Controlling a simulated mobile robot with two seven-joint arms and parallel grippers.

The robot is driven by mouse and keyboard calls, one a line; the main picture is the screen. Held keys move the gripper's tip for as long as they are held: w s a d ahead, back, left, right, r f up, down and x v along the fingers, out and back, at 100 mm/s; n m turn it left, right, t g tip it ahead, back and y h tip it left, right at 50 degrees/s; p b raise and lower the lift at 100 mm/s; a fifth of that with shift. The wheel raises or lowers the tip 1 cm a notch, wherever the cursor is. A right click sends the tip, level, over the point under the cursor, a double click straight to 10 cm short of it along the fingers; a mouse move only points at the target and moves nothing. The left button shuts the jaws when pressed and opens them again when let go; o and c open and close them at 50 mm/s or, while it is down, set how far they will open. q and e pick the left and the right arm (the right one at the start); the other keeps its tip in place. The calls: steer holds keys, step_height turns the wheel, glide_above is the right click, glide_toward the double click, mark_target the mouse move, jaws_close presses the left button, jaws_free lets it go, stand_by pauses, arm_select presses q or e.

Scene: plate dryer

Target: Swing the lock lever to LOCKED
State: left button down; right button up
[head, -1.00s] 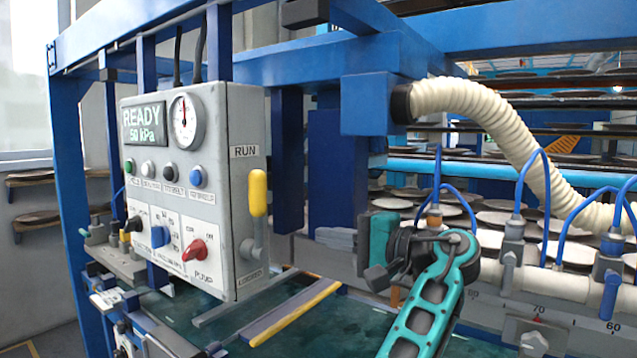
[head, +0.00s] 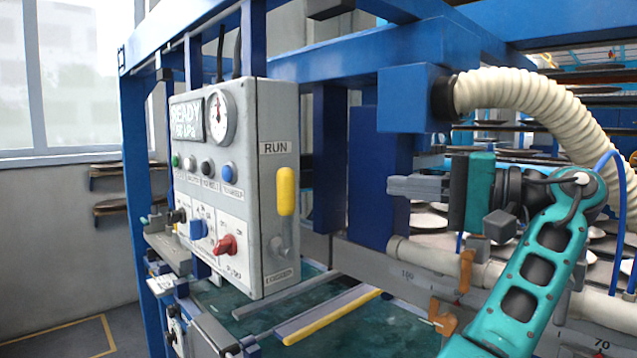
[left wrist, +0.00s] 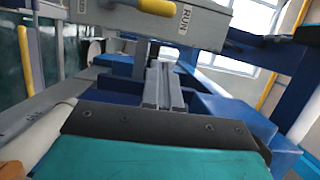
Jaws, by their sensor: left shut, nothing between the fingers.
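The lock lever has a yellow handle (head: 286,191) on the right side face of the grey control box (head: 270,130). The handle stands upright, just below the RUN label (head: 275,148). Its grey pivot (head: 280,245) is lower, above the LOCKED label (head: 279,277). My left gripper (head: 390,186) is shut and empty, to the right of the lever and apart from it, its fingers pointing left at about handle height. In the left wrist view the shut fingers (left wrist: 163,72) point toward the box, with the yellow handle (left wrist: 158,7) at the top edge. My right gripper is not in view.
A blue frame post (head: 375,175) and a blue block (head: 412,98) with a cream hose (head: 530,95) stand behind and above my gripper. A yellow-edged bar (head: 330,318) lies below. Open space shows between fingers and lever.

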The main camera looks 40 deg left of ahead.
mark_target(283, 215)
arm_select(q)
steer(key=s+x, duration=0.2)
steer(key=x, duration=1)
steer(key=shift+s+p, duration=0.35)
steer(key=shift+s, duration=0.1)
steer(key=shift+a+f, duration=0.15)
